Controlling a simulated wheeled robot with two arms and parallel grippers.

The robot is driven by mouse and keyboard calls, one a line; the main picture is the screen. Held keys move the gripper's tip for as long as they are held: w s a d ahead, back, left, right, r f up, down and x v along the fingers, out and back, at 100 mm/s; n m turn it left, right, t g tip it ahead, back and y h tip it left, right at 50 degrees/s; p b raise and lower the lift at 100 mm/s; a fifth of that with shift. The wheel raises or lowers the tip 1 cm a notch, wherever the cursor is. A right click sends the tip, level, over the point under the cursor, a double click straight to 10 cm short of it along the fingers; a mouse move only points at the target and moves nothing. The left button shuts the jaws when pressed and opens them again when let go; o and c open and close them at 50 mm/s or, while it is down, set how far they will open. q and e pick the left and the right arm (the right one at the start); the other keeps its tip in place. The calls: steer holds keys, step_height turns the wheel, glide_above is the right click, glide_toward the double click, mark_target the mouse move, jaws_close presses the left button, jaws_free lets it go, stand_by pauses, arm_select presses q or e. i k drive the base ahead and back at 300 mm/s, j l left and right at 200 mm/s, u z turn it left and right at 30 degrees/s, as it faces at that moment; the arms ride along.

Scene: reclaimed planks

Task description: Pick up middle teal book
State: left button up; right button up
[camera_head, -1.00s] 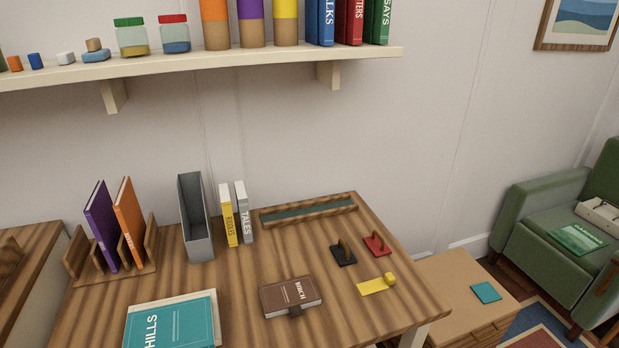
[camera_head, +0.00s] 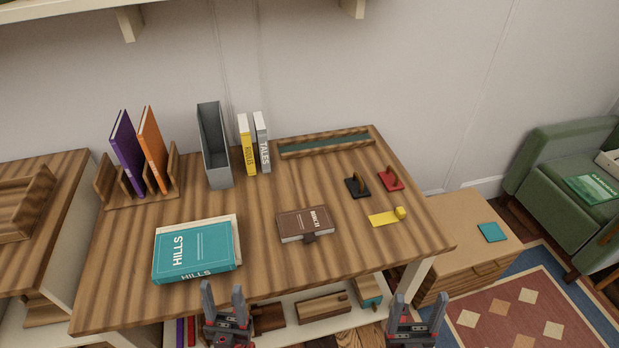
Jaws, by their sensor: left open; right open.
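A teal book marked HILLS (camera_head: 190,248) lies flat at the front left of the wooden table, its spine facing the front edge. A cream edge shows behind and beside it; I cannot tell whether this is its pages or another book beneath. My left gripper (camera_head: 222,292) is open and empty at the bottom of the view, in front of the table and a little right of the teal book. My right gripper (camera_head: 417,303) is open and empty, further right, by the table's front right corner. Neither touches a book.
A brown book (camera_head: 305,223) lies mid-table. A rack (camera_head: 108,180) with purple and orange books, a grey file holder (camera_head: 214,145) and yellow and grey books stand behind. Black, red and yellow hooks lie right. A lower shelf (camera_head: 290,304) holds items. Table space right of the teal book is clear.

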mark_target(205, 250)
steer(key=u, duration=1)
